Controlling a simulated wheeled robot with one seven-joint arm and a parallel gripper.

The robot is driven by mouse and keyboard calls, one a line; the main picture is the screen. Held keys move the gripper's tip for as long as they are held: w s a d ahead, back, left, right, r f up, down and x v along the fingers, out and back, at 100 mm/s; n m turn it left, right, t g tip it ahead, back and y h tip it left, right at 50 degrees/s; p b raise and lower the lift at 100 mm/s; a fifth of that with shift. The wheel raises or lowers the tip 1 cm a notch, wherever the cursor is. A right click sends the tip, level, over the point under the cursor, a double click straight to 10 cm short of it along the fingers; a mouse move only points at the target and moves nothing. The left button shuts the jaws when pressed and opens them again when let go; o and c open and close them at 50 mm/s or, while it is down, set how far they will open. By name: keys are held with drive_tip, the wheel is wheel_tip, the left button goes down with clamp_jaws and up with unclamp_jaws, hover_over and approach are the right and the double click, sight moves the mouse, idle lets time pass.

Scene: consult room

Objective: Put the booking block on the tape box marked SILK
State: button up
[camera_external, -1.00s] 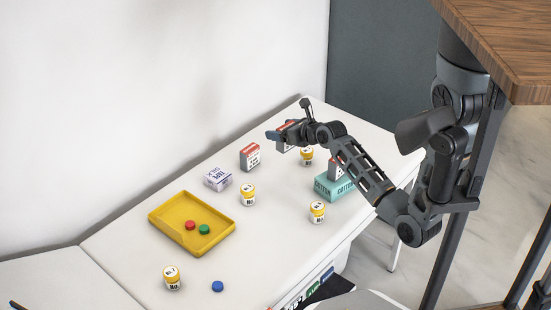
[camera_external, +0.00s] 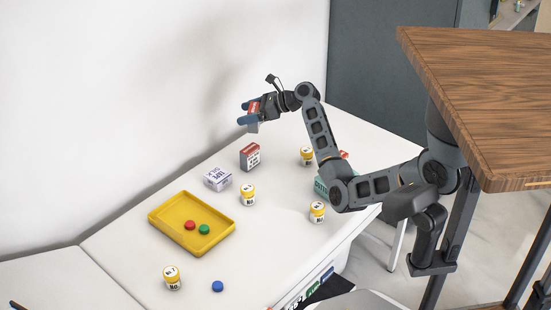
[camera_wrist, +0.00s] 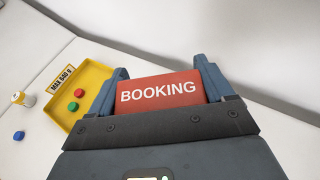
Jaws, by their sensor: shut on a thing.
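The booking block (camera_wrist: 158,90), red with BOOKING in white, is between the two fingers of my gripper (camera_wrist: 160,85) in the wrist view. In the external view, my gripper (camera_external: 250,112) is shut on it and holds it in the air above the back of the table. The tape box marked SILK (camera_external: 217,179), white with purple print, lies on the table between the yellow tray and a red-topped block. It is lower and to the left of my gripper in the picture. It does not show in the wrist view.
A yellow tray (camera_external: 160,227) holds a red and a green disc. A similar red and grey block (camera_external: 249,157) stands right of the SILK box. Several yellow jars, one near the box (camera_external: 248,195), stand about. A teal box (camera_external: 321,187) is partly behind my arm.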

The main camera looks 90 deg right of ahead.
drive_tip(key=w+a+r+n+y+b, duration=0.1)
drive_tip(key=w+r+n+y+b, duration=0.1)
drive_tip(key=w, duration=0.1)
drive_tip(key=b, duration=0.3)
hover_over(211, 175)
drive_tip(key=shift+d+f, duration=0.1)
drive_tip(key=shift+f, duration=7.75)
drive_tip(key=o, duration=1)
drive_tip(key=shift+f, duration=0.1)
